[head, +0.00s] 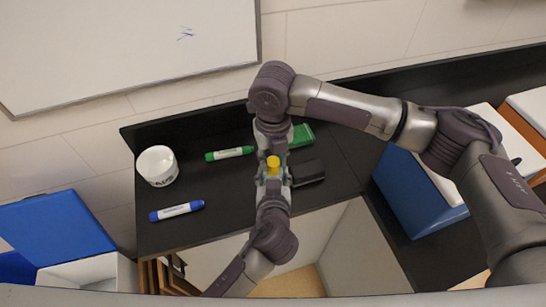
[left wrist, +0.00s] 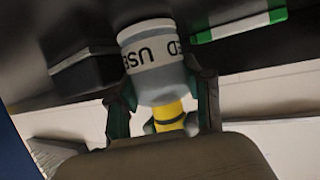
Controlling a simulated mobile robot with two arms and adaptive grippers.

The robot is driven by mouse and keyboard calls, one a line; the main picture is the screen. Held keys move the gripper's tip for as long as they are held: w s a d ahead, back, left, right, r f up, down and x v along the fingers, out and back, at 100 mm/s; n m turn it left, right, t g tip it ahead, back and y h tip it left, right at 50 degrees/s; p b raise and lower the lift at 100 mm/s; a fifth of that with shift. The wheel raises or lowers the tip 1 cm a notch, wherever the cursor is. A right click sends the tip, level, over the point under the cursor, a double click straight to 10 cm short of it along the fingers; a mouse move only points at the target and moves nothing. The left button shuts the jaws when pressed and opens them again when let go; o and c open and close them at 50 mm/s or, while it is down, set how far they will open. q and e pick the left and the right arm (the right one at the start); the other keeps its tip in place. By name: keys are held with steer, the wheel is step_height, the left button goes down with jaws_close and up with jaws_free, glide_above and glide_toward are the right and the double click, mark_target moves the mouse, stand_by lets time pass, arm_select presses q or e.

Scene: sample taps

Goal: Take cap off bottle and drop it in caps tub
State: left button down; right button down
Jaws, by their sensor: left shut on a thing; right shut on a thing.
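The bottle (left wrist: 155,85) is a pale grey one with a label that reads "USED". It sits between my left gripper's fingers (left wrist: 163,95) in the left wrist view, which shows it upside down. The yellow cap (head: 273,160) is on the bottle's top end and also shows in the left wrist view (left wrist: 172,112). In the head view my left gripper (head: 273,180) comes from below and my right gripper (head: 271,152) from above, meeting at the cap. The right fingertips are mostly hidden. The white caps tub (head: 157,178) stands at the left of the black counter, with dark lettering.
A green marker (head: 230,153) and a blue marker (head: 177,210) lie on the black counter (head: 215,190). A green box (head: 302,135) and a black block (head: 308,170) are right of the grippers. A blue-sided box (head: 405,190) stands further right.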

mark_target(273, 161)
steer(key=shift+r, duration=0.15)
steer(key=shift+r, duration=0.95)
steer(key=shift+r, duration=0.1)
steer(key=shift+r, duration=1.9)
arm_select(q)
steer(key=shift+c, duration=1.9)
jaws_free()
steer(key=shift+s, duration=0.1)
steer(key=v, duration=1.1)
steer(key=shift+s+r, duration=0.25)
steer(key=shift+s, duration=0.1)
